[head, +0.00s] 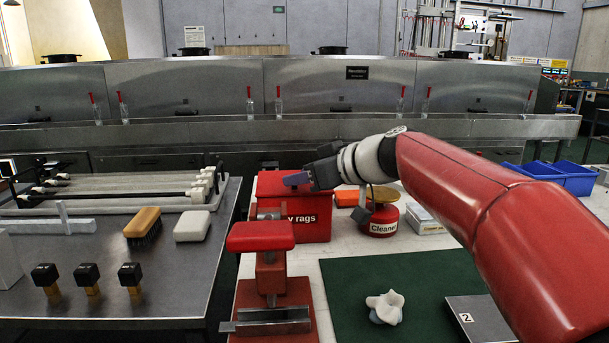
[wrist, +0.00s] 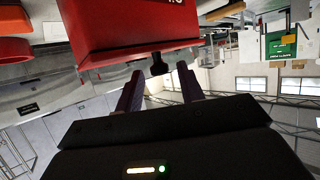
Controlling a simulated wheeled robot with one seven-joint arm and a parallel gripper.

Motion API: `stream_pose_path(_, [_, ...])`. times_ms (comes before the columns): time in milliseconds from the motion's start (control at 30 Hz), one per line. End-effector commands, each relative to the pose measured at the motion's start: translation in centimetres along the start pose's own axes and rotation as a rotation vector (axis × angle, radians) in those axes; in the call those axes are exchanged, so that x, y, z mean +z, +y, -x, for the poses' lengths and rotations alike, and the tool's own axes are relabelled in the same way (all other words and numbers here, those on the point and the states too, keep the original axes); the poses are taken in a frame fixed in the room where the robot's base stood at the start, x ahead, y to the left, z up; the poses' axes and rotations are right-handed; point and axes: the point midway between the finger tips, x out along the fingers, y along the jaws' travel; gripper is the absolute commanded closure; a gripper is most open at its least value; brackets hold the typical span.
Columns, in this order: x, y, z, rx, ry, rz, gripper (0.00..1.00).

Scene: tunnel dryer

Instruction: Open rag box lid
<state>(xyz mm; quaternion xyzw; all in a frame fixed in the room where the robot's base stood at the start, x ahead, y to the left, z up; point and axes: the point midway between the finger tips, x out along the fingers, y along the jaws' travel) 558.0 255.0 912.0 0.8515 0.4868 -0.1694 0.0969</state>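The red rag box (head: 290,230) stands behind the red vise, its white label partly hidden and reading "y rags". Its red lid (head: 268,184) looks closed in the head view. My gripper (head: 297,180) is over the top of the box, with a purple fingertip showing. In the wrist view a large red surface of the box (wrist: 120,25) fills the upper part, with a small black tab (wrist: 159,66) at its edge. My gripper's two fingers (wrist: 159,72) are apart, one on each side of the tab; I cannot tell whether they touch it.
A red vise (head: 262,238) stands in front of the box. A red Cleaner can (head: 383,218) and an orange box (head: 347,198) are to its right. A green mat (head: 400,270) holds a crumpled white cloth (head: 385,306). Blue bins (head: 570,178) sit at the right.

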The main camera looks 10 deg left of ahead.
Motion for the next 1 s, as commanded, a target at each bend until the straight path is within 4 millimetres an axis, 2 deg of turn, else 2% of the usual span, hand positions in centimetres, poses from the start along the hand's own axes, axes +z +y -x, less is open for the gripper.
stream_pose_path(33, [0.0, 0.0, 0.0, 0.0, 0.0, 0.0, 0.69])
stream_pose_path(267, [0.0, 0.0, 0.0, 0.0, 0.0, 0.0, 0.99])
stream_pose_path(300, [0.0, 0.0, 0.0, 0.0, 0.0, 0.0, 1.0])
stream_pose_path(667, [-0.3, 0.1, 0.1, 0.0, 0.0, 0.001, 1.0])
stream_pose_path(1000, [-1.9, 0.5, 0.3, 0.002, 0.005, 0.001, 1.0])
